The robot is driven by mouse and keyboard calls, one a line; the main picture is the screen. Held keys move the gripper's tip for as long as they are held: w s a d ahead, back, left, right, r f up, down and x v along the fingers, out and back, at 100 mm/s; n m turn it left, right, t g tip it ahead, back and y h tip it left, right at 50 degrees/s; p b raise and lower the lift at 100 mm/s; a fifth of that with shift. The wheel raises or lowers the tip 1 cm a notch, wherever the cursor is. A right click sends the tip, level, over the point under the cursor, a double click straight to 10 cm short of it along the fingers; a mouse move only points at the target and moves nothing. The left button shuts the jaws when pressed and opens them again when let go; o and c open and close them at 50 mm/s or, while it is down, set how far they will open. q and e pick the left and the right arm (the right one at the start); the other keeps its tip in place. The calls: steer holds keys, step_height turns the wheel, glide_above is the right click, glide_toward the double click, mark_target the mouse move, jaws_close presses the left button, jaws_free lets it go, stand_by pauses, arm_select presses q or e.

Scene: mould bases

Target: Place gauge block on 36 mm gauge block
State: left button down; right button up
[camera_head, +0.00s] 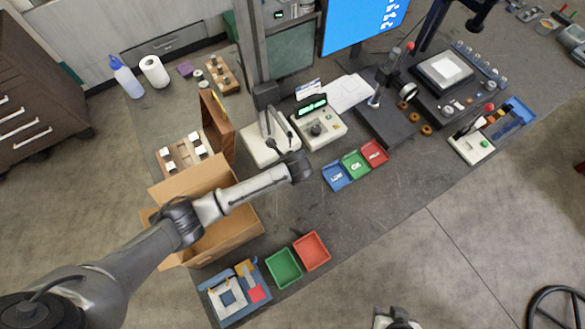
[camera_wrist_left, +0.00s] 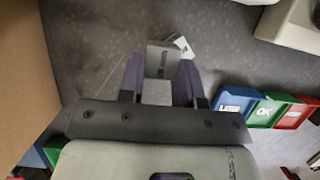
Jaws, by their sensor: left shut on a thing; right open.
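My left gripper (camera_wrist_left: 158,80) is shut on a grey metal gauge block (camera_wrist_left: 162,60) in the left wrist view. The block's face carries small dark writing that I cannot read. A pale piece (camera_wrist_left: 184,46) shows just past its far right corner; I cannot tell if it touches the block or which block it is. In the head view the left arm reaches over the table to beside the blue LOW tray, and its gripper's fingers are hidden. My right gripper (camera_head: 397,318) is open at the bottom edge of the head view, partly cut off, away from the table.
The LOW tray (camera_head: 337,176), OK tray (camera_head: 356,164) and red tray (camera_head: 374,153) stand right of the left hand. A cardboard box (camera_head: 240,225) lies under the arm. A display instrument (camera_head: 318,126) stands behind. The table right of the green bin (camera_head: 284,267) and red bin (camera_head: 311,251) is clear.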

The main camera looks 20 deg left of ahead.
arm_select(q)
steer(key=shift+w+d+f, duration=0.15)
steer(key=shift+w+d, duration=0.25)
steer(key=shift+w, duration=0.1)
steer(key=shift+w+d+f, duration=0.15)
steer(key=shift+w+d, duration=0.25)
steer(key=shift+w, duration=0.1)
steer(key=shift+s+a+f, duration=0.1)
steer(key=shift+s+f, duration=0.05)
steer(key=shift+f, duration=0.1)
steer(key=c, duration=0.8)
jaws_free()
steer(key=shift+f, duration=0.1)
